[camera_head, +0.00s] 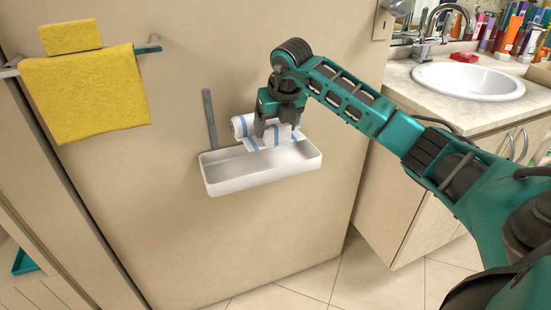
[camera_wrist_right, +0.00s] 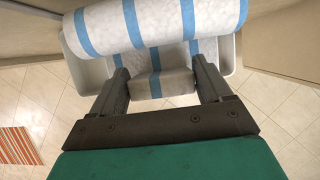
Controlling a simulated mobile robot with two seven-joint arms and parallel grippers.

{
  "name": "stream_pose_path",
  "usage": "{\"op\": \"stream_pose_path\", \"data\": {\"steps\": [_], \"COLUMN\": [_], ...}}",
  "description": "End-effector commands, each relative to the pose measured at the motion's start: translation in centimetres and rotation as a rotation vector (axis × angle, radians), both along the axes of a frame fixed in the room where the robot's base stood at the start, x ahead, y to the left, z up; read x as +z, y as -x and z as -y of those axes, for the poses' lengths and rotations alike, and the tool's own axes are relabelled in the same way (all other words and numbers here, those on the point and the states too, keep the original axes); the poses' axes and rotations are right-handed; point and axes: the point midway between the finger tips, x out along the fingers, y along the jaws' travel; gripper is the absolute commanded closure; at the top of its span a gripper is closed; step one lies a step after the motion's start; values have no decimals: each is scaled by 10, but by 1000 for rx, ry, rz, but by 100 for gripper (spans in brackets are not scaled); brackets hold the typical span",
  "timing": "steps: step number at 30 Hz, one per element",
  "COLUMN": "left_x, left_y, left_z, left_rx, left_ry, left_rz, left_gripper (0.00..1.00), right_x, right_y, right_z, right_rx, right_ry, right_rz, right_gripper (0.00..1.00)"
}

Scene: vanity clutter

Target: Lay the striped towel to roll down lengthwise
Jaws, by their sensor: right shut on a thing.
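The striped towel (camera_head: 240,127) is white with blue stripes. It lies as a roll, lengthwise, over a white wall-mounted tray (camera_head: 262,178). My right gripper (camera_head: 273,134) reaches down from above and is shut on part of the towel. In the right wrist view, a striped white fold sits between the fingers of the right gripper (camera_wrist_right: 160,88), with the larger towel roll (camera_wrist_right: 150,28) beyond it. The tray's walls (camera_wrist_right: 84,68) show on both sides. Whether the towel touches the tray's floor is hidden. My left gripper is not in view.
A yellow towel (camera_head: 85,95) hangs from a rail at the upper left. A grey upright bar (camera_head: 209,118) stands on the wall behind the tray. A sink counter (camera_head: 415,82) with several bottles is at the right. A striped mat (camera_wrist_right: 18,146) lies on the tiled floor.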

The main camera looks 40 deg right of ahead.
Motion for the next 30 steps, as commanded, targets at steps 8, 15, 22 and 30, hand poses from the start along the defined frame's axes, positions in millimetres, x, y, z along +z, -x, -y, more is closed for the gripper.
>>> {"op": "stream_pose_path", "data": {"steps": [8,15,22,30], "left_x": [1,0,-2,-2], "left_y": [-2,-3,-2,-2], "left_z": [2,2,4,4], "left_rx": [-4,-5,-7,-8], "left_ry": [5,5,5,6], "left_rz": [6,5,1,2], "left_gripper": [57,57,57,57], "right_x": [-48,-70,-93,-93], "right_y": [0,0,0,0], "right_z": [0,-1,0,0], "right_rx": [0,1,1,1], "right_ry": [-1,-1,0,-1], "right_rz": [0,-2,1,0], "right_gripper": [58,58,58,9]}}
